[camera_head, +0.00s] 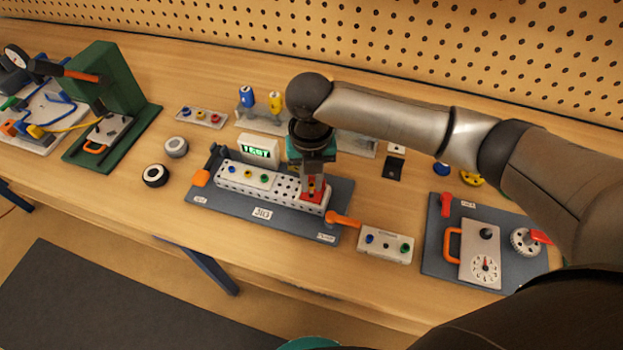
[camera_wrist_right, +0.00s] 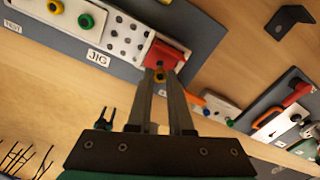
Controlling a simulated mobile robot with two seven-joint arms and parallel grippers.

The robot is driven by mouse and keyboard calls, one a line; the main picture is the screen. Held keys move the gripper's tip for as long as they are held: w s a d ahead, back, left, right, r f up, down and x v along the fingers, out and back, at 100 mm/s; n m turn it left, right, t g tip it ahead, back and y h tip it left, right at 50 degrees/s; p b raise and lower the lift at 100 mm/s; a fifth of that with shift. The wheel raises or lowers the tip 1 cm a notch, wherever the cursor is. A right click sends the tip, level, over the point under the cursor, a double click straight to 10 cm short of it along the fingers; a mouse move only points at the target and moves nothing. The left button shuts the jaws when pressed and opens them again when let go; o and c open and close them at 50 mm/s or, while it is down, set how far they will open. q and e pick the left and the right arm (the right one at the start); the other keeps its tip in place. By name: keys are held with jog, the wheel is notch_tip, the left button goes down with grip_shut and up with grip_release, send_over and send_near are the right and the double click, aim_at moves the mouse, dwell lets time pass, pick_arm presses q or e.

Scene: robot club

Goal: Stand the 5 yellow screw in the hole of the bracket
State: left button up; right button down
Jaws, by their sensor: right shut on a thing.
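The red bracket (camera_head: 311,196) sits at the right end of the white perforated block (camera_head: 285,190) on the dark jig plate (camera_head: 215,208). My right gripper (camera_head: 313,179) points down just over the bracket. The bracket (camera_wrist_right: 166,54) lies just beyond the tips. The fingers hide the screw's lower end, so I cannot tell whether it is in the bracket's hole. My left gripper is not in view.
An orange-handled clamp (camera_head: 342,219) is close to the bracket's right. A white block with screws (camera_head: 385,245) lies to its right. A TEST display (camera_head: 260,151) stands behind the jig. A panel with a dial (camera_head: 480,255) is at the far right.

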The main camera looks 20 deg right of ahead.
jog(key=shift+f, duration=0.35)
jog(key=shift+f+p, duration=0.15)
jog(key=shift+p, duration=1.15)
dwell(1.6)
jog(key=shift+f, duration=0.35)
dwell(0.6)
jog(key=shift+p, duration=0.45)
jog(key=shift+f, duration=0.3)
dwell(0.5)
jog(key=c, duration=1)
grip_release()
